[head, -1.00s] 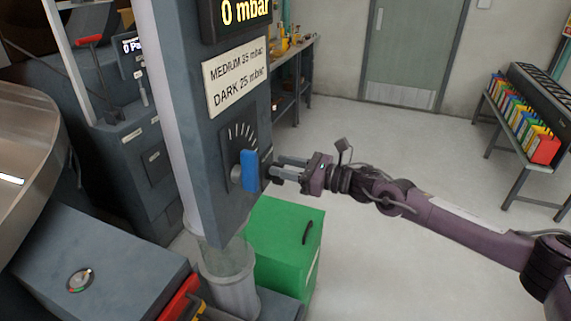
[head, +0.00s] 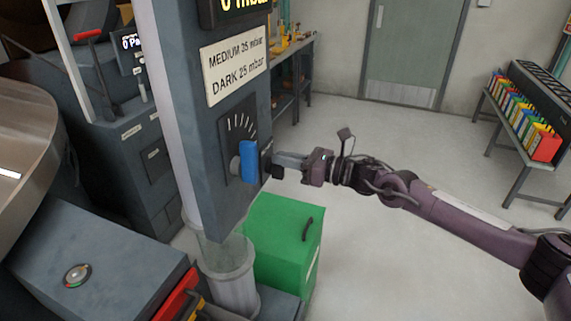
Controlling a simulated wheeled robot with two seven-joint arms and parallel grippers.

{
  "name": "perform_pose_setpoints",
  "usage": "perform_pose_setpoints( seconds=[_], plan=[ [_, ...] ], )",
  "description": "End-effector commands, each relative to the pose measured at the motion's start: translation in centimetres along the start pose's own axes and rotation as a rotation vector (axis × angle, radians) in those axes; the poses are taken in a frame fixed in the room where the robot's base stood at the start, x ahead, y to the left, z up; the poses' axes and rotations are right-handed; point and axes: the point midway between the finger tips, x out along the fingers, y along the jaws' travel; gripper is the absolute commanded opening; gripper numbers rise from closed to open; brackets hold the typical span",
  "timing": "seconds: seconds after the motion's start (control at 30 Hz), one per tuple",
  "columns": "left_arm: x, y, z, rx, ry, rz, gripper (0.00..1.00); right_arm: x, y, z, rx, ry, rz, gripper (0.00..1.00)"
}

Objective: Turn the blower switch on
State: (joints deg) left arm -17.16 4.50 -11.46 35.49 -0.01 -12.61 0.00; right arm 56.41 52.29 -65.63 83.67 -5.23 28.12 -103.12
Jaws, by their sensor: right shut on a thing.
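A grey column (head: 222,125) carries a dial with a blue handle (head: 248,162) that stands upright below a fan of white tick marks. My left gripper is out of view.
A display (head: 241,7) above the sign (head: 236,66) reads 0 mbar, its top cut off. A green box (head: 283,240) stands below the column, beside a clear tube and grey cylinder (head: 229,272). A rack of coloured binders (head: 525,115) is far right. Open floor lies between.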

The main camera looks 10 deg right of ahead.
Motion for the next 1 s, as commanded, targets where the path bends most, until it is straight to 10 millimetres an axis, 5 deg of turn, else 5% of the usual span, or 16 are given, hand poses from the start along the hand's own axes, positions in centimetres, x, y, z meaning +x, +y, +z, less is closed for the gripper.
perform_pose_setpoints(
  seconds=[0.4, 1.0],
  plan=[
    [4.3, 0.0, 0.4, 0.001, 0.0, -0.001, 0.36, 0.0, -1.1, -0.6, 0.382, -0.003, 0.001, 0.0],
    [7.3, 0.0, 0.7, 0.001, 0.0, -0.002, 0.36, 0.0, -2.3, -1.3, 0.952, -0.003, 0.0, 0.0]
  ],
)
